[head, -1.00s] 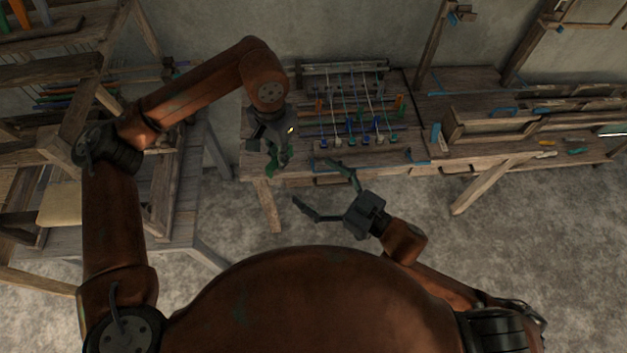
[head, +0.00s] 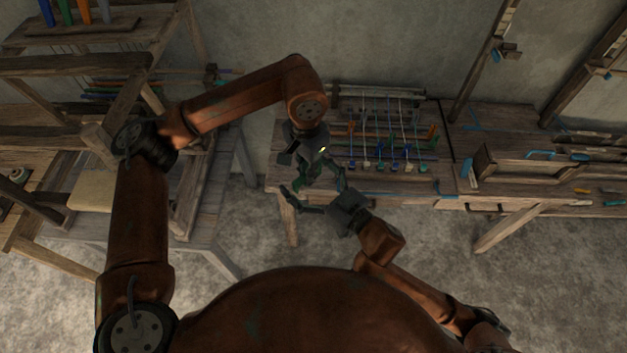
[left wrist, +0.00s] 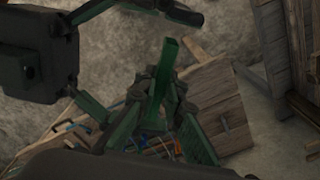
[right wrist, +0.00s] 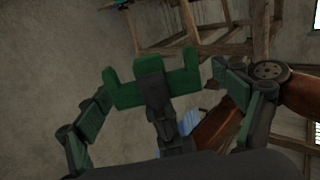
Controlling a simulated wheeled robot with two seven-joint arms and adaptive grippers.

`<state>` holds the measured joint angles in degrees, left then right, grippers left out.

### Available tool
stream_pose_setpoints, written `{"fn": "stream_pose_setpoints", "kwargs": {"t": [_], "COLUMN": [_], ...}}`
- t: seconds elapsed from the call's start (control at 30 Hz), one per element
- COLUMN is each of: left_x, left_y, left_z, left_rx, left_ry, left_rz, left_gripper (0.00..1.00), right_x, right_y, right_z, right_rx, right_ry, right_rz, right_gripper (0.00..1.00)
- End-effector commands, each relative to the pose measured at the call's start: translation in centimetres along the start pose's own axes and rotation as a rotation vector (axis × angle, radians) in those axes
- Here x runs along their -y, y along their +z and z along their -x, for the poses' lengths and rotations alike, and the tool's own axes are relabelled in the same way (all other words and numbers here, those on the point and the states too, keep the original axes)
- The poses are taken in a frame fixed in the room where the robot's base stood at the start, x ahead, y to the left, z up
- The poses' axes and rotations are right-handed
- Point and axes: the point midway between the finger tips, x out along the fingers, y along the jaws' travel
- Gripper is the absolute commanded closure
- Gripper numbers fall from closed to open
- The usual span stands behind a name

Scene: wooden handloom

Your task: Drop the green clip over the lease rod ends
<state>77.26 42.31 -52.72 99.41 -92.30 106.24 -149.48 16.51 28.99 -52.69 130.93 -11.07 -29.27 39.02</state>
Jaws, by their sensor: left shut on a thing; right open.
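The green clip (right wrist: 125,97) is a three-pronged piece, seen plainly in the right wrist view. My left gripper (head: 304,184) is shut on it, one finger crossing its middle. The clip also shows edge-on in the left wrist view (left wrist: 165,75). My right gripper (head: 312,188) is open, its fingers on either side of the clip; I cannot tell whether they touch it. It also shows at the upper left of the left wrist view (left wrist: 40,55). The lease rods (head: 400,153) seem to be the coloured bars crossing the strings on the bench; their left ends are partly hidden by my left arm.
A wooden box (head: 520,165) and loose tools (head: 583,191) lie to the right. A large loom frame (head: 90,65) fills the left. The floor before the bench is clear.

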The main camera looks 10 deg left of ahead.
Motion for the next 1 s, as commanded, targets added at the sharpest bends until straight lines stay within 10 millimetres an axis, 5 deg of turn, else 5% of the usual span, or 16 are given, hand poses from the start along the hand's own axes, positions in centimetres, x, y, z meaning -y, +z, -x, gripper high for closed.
{"fn": "stream_pose_setpoints", "kwargs": {"t": [0.33, 0.97, 1.0], "left_x": [0.00, -0.08, -0.10], "left_y": [0.00, -0.12, -0.14], "left_z": [0.01, 0.04, 0.05], "left_rx": [0.000, -0.004, -0.005], "left_ry": [0.000, 0.002, 0.002], "left_rz": [0.000, -0.001, -0.001], "left_gripper": [1.00, 1.00, 0.89], "right_x": [0.01, 0.22, 0.25], "right_y": [0.03, -0.04, -0.06], "right_z": [-0.31, -0.30, -0.30], "right_rx": [0.000, -0.002, -0.002], "right_ry": [0.000, -0.005, -0.005], "right_rz": [-0.001, -0.002, -0.003], "right_gripper": [0.12, 0.56, 0.56]}}
